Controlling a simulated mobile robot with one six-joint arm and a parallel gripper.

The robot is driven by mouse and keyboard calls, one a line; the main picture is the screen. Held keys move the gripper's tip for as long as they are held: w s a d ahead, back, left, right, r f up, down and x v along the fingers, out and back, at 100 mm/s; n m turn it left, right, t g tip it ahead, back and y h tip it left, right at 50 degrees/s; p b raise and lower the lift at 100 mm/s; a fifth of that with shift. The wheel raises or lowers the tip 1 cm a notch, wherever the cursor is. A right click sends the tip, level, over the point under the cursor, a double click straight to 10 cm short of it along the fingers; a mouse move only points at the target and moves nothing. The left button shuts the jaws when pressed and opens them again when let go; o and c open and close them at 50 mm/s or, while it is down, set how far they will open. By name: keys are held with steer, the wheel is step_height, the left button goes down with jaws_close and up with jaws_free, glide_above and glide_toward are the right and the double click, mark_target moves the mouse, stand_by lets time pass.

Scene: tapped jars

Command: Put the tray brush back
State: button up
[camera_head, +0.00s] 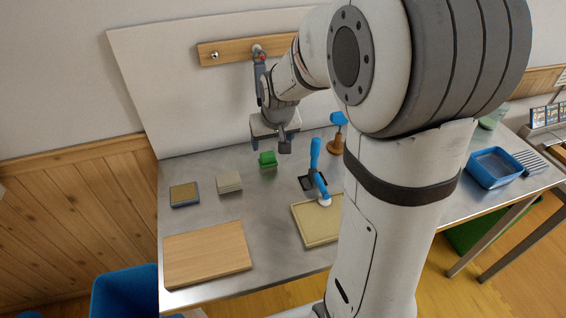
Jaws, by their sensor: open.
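A blue-handled tool with a white round end (319,172), which looks like the brush, stands tilted. Its white end is at the back edge of a shallow beige tray (302,228). A small black holder (306,184) is just behind and left of it; I cannot tell whether they touch. My gripper (279,142) is open, pointing down above the back of the steel table, left of and behind the tool. I see nothing between its jaws. My arm hides the right part of the tray.
A green block (268,159) is just below my gripper. A wooden stand with a blue top (337,136) is behind the tool. A wall rail (232,50) has pegs. A sponge (184,194), beige block (229,182) and wooden board (207,254) lie left; a blue tub (494,168) is right.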

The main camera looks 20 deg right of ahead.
steer(key=s+r, duration=0.2)
steer(key=s, duration=0.9)
steer(key=s+r+g, duration=0.1)
steer(key=s+r, duration=0.2)
steer(key=s, duration=0.8)
steer(key=shift+s+a+r+g, duration=0.15)
steer(key=shift+a+g, duration=0.05)
steer(key=shift+g, duration=0.1)
steer(key=shift+c, duration=0.5)
